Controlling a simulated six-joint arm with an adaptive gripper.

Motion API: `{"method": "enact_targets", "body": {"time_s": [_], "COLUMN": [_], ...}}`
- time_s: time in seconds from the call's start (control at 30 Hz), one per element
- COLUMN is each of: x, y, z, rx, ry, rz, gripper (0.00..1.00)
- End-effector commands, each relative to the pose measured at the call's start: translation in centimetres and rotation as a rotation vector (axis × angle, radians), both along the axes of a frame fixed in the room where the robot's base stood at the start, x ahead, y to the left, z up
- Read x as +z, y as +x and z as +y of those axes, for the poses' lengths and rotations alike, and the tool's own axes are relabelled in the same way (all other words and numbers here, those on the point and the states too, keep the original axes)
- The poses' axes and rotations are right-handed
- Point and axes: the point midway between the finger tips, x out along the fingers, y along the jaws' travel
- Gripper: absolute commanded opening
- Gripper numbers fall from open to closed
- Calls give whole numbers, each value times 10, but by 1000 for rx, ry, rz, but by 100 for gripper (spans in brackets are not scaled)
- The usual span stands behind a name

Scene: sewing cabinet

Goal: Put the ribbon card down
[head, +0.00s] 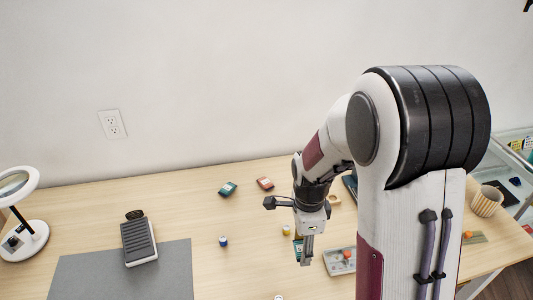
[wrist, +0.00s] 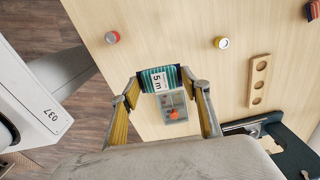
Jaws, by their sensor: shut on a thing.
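The ribbon card (wrist: 157,79) is teal striped with a white label reading "5 m". In the wrist view my gripper (wrist: 164,84) is shut on it, with one finger at each side edge. In the head view the card (head: 298,246) shows as a small green patch beside my gripper (head: 305,250), partly hidden by the fingers. The card appears above the table (head: 255,270); whether its lower edge touches anything cannot be told.
A grey tray (head: 331,267) with an orange-red item stands just right of my gripper. A yellow spool (head: 286,230) and a blue spool (head: 223,241) stand nearby. Two cards (head: 228,188) (head: 265,183) lie behind. Bare table lies left, before the grey mat (head: 90,275) and pedal (head: 139,242).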

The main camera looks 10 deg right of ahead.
Motion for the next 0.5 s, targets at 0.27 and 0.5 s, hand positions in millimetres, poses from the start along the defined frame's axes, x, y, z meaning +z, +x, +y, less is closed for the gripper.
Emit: {"method": "enact_targets", "body": {"time_s": [0.27,0.5], "x": [0,0], "y": [0,0], "z": [0,0], "rx": [26,146], "ry": [0,0], "rz": [0,0], "gripper": [34,34]}}
